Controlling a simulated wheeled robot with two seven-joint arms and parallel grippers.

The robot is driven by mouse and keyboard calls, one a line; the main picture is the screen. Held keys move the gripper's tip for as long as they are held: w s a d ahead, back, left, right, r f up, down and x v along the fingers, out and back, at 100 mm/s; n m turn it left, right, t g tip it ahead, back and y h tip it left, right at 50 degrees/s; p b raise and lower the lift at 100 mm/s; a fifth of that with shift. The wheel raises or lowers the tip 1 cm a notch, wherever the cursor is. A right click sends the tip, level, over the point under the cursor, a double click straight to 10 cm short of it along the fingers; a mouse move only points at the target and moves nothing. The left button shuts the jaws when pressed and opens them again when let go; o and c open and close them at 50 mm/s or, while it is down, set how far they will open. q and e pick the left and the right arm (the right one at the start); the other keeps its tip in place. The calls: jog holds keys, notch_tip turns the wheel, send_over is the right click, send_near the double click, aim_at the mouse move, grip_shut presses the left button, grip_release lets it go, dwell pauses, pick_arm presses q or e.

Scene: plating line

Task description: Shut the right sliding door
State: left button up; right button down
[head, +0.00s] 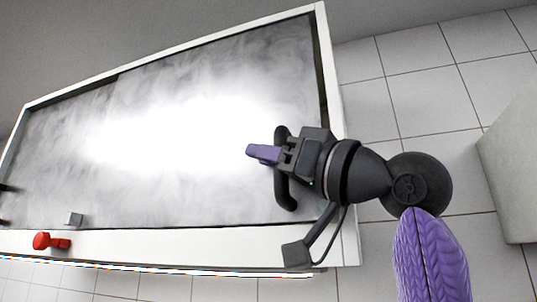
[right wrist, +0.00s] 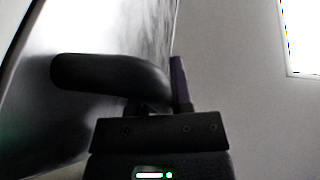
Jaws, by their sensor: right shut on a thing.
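The right sliding door (head: 215,75) is a smoky, glossy panel in a white frame (head: 332,75), tilted in the head view. A bright glare covers its middle. A narrow dark strip runs between its right edge and the frame's right side. Its dark bar handle (head: 286,198) is near that right edge. My right gripper (head: 268,157), with purple fingertips, is shut on the handle. In the right wrist view the handle (right wrist: 108,74) crosses in front of the gripper, with one purple finger (right wrist: 180,84) beside it. My left gripper is not in view.
A red knob-like part (head: 47,241) and a small grey block (head: 74,219) are at the lower frame, to the left. Dark parts are cut off at the left edge. A pale block-like shape (head: 512,160) stands at the far right before white tiles (head: 420,65).

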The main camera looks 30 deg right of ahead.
jog(key=shift+s+d, duration=0.1)
dwell(0.3)
jog(key=shift+s+d, duration=0.3)
jog(key=shift+s, duration=0.05)
jog(key=c, duration=0.8)
grip_release()
jog(key=shift+s+d, duration=0.2)
jog(key=shift+s, duration=0.05)
jog(key=shift+s+f+b, duration=0.1)
jog(key=shift+f+b, duration=0.1)
jog(key=shift+b, duration=0.15)
jog(key=b+v, duration=0.4)
jog(key=v, duration=0.5)
jog(key=shift+s+d, duration=0.2)
jog(key=shift+s, duration=0.05)
